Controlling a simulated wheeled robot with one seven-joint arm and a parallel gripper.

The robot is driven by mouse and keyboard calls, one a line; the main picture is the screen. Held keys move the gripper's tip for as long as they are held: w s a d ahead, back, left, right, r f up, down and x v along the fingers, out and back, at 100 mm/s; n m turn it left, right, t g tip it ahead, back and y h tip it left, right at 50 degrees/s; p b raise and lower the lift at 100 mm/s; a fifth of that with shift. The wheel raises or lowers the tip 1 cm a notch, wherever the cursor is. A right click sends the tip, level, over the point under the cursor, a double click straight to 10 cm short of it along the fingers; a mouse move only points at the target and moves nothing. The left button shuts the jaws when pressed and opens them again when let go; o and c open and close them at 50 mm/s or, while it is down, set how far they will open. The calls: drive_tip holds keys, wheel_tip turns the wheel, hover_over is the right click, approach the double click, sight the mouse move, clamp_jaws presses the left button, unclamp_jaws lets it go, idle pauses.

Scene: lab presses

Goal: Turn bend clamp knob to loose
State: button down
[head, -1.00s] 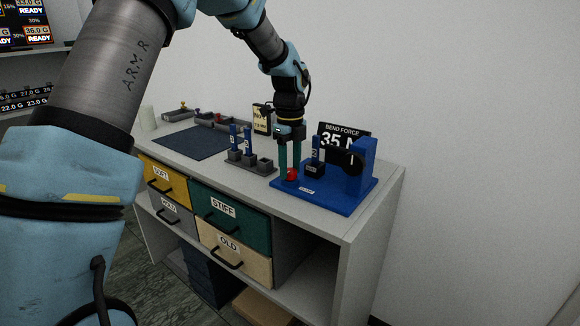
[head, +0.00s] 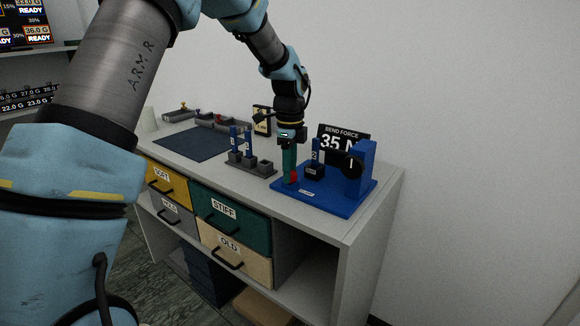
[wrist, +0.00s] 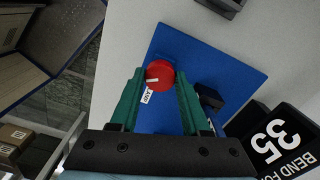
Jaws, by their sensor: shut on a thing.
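The bend clamp knob (wrist: 160,76) is a round red knob with a pale pointer mark, on the blue base plate of the bend tester (head: 335,201). In the wrist view it sits between the tips of the two green fingers of my gripper (wrist: 160,82), which are shut on it. In the head view my gripper (head: 290,182) points straight down, and its fingers cover part of the red knob (head: 294,177).
A black holder (head: 314,171) with a blue piece stands close right of my gripper, before the "BEND FORCE 35 N" display (head: 331,143). A blue upright with a black dial (head: 351,163) is further right. A grey rack (head: 250,166) with blue pieces stands left.

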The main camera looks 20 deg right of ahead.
drive_tip(key=n+p, duration=0.1)
drive_tip(key=n, duration=1)
drive_tip(key=n+p, duration=0.1)
drive_tip(key=n, duration=0.7)
drive_tip(key=n+p, duration=0.1)
drive_tip(key=n, duration=0.2)
drive_tip(key=shift+n, duration=0.4)
drive_tip(key=n+p, duration=0.1)
drive_tip(key=n, duration=0.3)
drive_tip(key=shift+n+p, duration=0.55)
drive_tip(key=shift+n, duration=1.05)
